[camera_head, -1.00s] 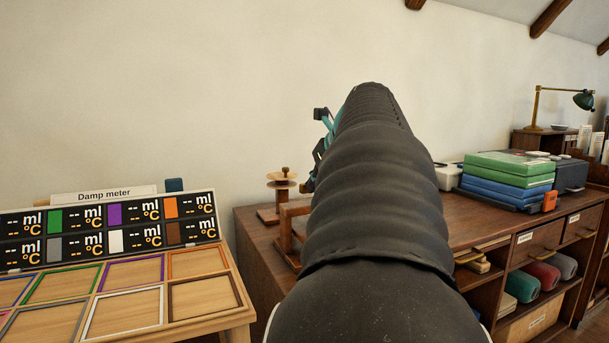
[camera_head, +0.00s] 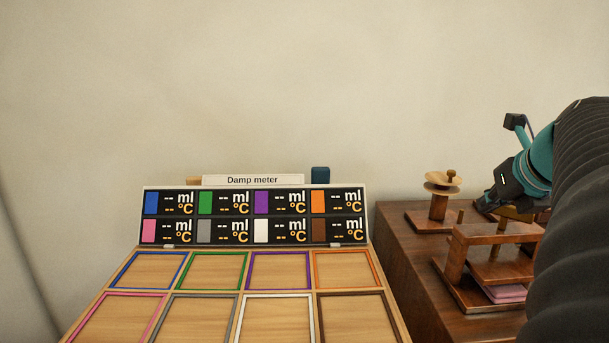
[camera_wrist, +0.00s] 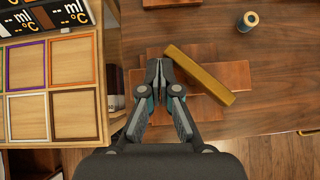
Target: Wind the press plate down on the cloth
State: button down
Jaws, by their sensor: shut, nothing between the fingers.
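The wooden press (camera_head: 492,234) stands on the brown cabinet at the right of the head view. A pink cloth (camera_head: 508,293) lies low inside its frame.
A wooden stand with a round top (camera_head: 440,198) is left of the press; a spool-like object (camera_wrist: 247,21) shows in the wrist view. The damp meter (camera_head: 254,215) with its framed wooden tray (camera_head: 216,292) fills the left.

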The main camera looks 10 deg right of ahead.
jog(key=shift+w, duration=0.7)
jog(key=shift+w+d, duration=0.15)
dwell(0.8)
